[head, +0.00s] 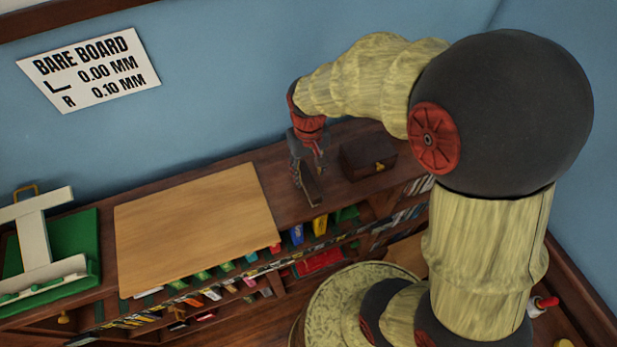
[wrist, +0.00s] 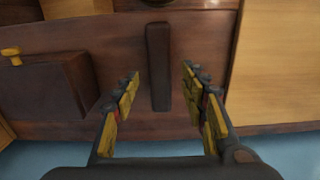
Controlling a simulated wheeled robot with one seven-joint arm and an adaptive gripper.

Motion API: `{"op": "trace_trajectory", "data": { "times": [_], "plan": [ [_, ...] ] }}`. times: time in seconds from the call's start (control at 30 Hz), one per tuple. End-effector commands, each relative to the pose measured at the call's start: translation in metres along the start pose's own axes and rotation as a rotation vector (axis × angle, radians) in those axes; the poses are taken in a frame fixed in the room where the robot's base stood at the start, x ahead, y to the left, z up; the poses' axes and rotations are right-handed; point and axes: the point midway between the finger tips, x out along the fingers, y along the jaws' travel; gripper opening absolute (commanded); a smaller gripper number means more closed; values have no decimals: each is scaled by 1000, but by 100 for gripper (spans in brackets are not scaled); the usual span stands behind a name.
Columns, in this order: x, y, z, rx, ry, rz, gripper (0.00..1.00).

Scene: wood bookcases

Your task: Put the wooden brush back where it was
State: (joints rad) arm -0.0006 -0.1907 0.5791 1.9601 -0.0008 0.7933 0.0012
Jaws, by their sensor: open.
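The wooden brush (head: 312,191) is a dark, narrow bar on top of the bookcase. It lies between the light wooden board and a small dark box. In the wrist view the brush (wrist: 158,60) runs lengthwise up the picture, midway between the fingers. My gripper (head: 306,163) is above the brush, pointing down. In the wrist view my gripper (wrist: 160,84) is open, with yellow pads to either side of the brush and a visible gap on each side. Whether the fingertips reach down to the brush's height I cannot tell. The brush's underside is hidden.
The dark box (head: 368,157) with a yellow knob (wrist: 11,52) stands close to one side. The light board (head: 190,225) lies on the other side. A green board with a white T-shaped piece (head: 37,235) is at far left. Books fill the shelves below; the wall is behind.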

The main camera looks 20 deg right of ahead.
Motion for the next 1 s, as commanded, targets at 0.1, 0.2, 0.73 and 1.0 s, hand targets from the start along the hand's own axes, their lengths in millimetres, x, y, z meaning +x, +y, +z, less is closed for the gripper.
{"op": "trace_trajectory", "data": {
  "times": [0.1,0.2,0.73,1.0],
  "plan": [
    [-28,0,-1,0,6,0,44],
    [-46,0,-1,0,4,0,44],
    [-131,0,30,0,130,0,44],
    [-190,0,106,0,380,0,44]
  ]
}}
